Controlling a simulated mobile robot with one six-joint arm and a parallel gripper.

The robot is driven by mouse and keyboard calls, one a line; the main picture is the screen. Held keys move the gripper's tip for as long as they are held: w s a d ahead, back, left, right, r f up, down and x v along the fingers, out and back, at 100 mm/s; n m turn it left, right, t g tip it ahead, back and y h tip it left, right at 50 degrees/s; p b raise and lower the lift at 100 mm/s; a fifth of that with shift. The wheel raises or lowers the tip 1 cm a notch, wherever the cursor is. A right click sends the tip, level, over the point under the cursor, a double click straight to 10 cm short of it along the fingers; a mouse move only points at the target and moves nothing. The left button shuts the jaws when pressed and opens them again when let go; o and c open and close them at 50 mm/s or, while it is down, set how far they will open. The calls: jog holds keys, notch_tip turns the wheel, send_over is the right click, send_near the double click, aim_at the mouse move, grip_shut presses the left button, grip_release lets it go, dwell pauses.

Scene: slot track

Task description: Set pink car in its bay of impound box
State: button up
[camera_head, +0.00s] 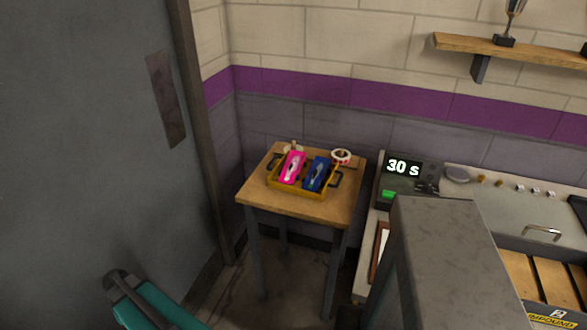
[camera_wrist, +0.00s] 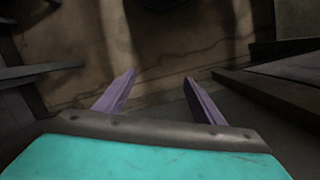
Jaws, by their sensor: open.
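The pink car (camera_head: 292,167) lies in a yellow tray (camera_head: 295,195) on a small wooden table (camera_head: 260,196), to the left of a blue car (camera_head: 318,174) in the same tray. The impound box (camera_head: 545,312) shows only in part at the lower right of the head view, with wooden slats and a yellow label. My gripper (camera_wrist: 160,88) is open and empty in the wrist view, its two purple fingers apart above the floor. It is away from the pink car, and the wrist view shows neither car nor box.
A roll of tape (camera_head: 341,157) sits at the table's back right. A timer (camera_head: 404,169) reading 30 s stands on the bench to the right. A tall grey block (camera_head: 440,250) stands in front of the bench. A grey door (camera_head: 90,130) fills the left.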

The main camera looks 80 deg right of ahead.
aim_at(292, 163)
jog(key=d+r+m+t, duration=0.1)
jog(key=d+r, duration=0.3)
jog(key=d, duration=0.3)
jog(key=d+r+m+h, duration=0.1)
jog(key=d+r+m, duration=0.15)
jog(key=d, duration=0.45)
jog(key=d+r+m+t, duration=0.1)
jog(key=d+r, duration=0.4)
jog(key=d, duration=0.3)
jog(key=s+d+r+m+h+p, duration=0.1)
jog(key=s+d+r+m, duration=0.1)
jog(key=s+d+r, duration=0.45)
jog(key=s+d+r+m+h, duration=0.1)
jog(key=d+r, duration=0.3)
jog(key=d, duration=0.5)
jog(key=s+d+r+m, duration=0.2)
jog(key=s+d+r, duration=0.3)
jog(key=s, duration=0.4)
jog(key=s+d+r+m+h, duration=0.1)
jog(key=s+d+r, duration=0.5)
jog(key=s, duration=0.4)
jog(key=s+d+r+m+h, duration=0.1)
jog(key=s+d+r+m, duration=0.1)
jog(key=s+d+r, duration=0.4)
jog(key=s+r, duration=0.2)
jog(key=s, duration=0.2)
jog(key=shift+m+g+p, duration=0.3)
jog(key=shift+m+p, duration=0.05)
jog(key=shift+p, duration=0.05)
jog(key=shift+f, duration=0.1)
